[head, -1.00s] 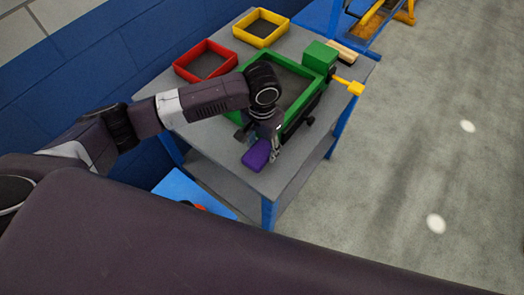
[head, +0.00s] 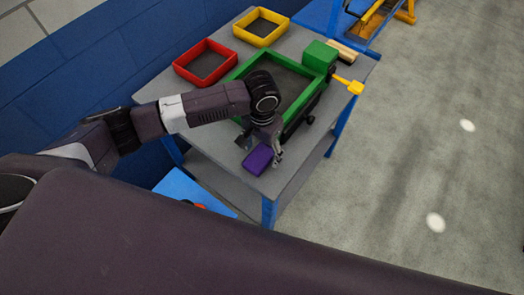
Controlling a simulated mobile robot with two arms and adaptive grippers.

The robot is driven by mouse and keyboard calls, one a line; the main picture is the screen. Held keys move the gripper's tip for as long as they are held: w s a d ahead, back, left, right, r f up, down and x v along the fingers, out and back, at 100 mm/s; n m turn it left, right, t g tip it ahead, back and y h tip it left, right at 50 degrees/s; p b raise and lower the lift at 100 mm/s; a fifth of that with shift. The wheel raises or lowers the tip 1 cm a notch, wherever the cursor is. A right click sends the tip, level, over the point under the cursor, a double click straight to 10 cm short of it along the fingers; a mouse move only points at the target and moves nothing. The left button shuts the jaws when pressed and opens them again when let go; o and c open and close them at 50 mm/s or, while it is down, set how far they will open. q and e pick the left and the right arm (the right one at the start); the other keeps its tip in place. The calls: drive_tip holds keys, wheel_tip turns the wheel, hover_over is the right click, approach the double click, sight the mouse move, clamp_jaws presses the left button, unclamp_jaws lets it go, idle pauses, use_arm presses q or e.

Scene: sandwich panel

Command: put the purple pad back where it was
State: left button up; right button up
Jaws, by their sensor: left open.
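The purple pad (head: 258,160) lies on the grey table top (head: 222,144) near its front corner, in front of the green frame (head: 237,72). My left gripper (head: 260,150) is open just above and behind the pad, with one finger on each side of it. Whether the fingers touch the pad is too small to tell. My right gripper does not show.
A red frame (head: 178,66) and a yellow frame (head: 262,41) lie at the back of the table. A green block (head: 319,56) and a yellow-handled part (head: 354,87) are at the right. A blue surface (head: 178,186) is below left.

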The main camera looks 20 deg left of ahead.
sight(262, 154)
use_arm(q)
wheel_tip(262, 154, up, 11)
drive_tip(key=b, duration=0.1)
drive_tip(key=shift+r, duration=0.2)
idle(0.5)
